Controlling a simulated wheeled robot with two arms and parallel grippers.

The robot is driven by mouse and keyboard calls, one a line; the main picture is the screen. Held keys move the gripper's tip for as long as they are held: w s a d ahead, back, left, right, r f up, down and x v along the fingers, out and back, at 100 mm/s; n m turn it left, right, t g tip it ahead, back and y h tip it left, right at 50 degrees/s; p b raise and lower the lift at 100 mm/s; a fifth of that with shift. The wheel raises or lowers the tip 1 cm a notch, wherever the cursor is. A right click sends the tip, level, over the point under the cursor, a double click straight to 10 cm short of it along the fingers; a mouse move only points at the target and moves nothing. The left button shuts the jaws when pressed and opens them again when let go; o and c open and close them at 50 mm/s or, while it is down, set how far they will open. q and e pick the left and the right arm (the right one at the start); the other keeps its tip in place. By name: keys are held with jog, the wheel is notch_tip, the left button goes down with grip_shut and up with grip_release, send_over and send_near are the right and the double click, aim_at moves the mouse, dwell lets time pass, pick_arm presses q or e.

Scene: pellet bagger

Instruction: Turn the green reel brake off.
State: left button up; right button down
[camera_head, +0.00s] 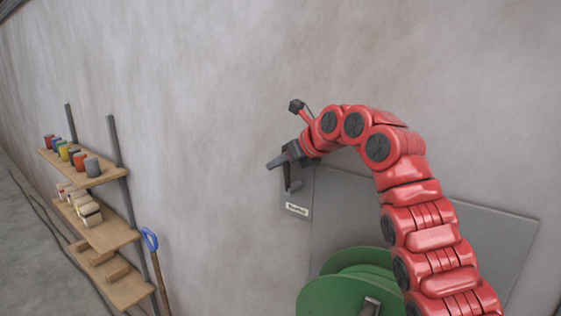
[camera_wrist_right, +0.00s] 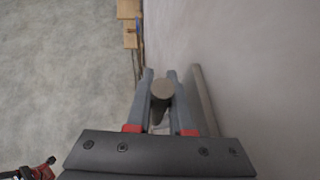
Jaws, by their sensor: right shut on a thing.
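The green reel (camera_head: 345,290) sits at the bottom of the head view, in front of a grey panel (camera_head: 480,235) on the wall, partly covered by my right arm. My right gripper (camera_head: 279,163) is at the panel's upper left corner, above a small white label (camera_head: 297,209) whose text I cannot read surely. In the right wrist view my right gripper (camera_wrist_right: 161,76) is shut on a round-ended grey-brown handle (camera_wrist_right: 162,91), which lies between its two fingers. This seems to be the brake lever; its mount is mostly hidden in the head view. My left gripper is not in view.
A wall shelf (camera_head: 105,238) with cans and boxes stands at the left. The wall runs close along the right side of my gripper in the wrist view. The floor (camera_wrist_right: 65,70) at the left is clear.

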dwell(0.4)
jog(key=c, duration=0.8)
grip_release()
jog(key=b+v, duration=0.2)
jog(key=v, duration=0.3)
jog(key=shift+s+r, duration=0.1)
jog(key=shift+r, duration=0.05)
jog(key=v, duration=0.6)
jog(key=shift+d+r+p, duration=0.15)
jog(key=shift+d+p, duration=0.05)
jog(key=shift+p, duration=0.1)
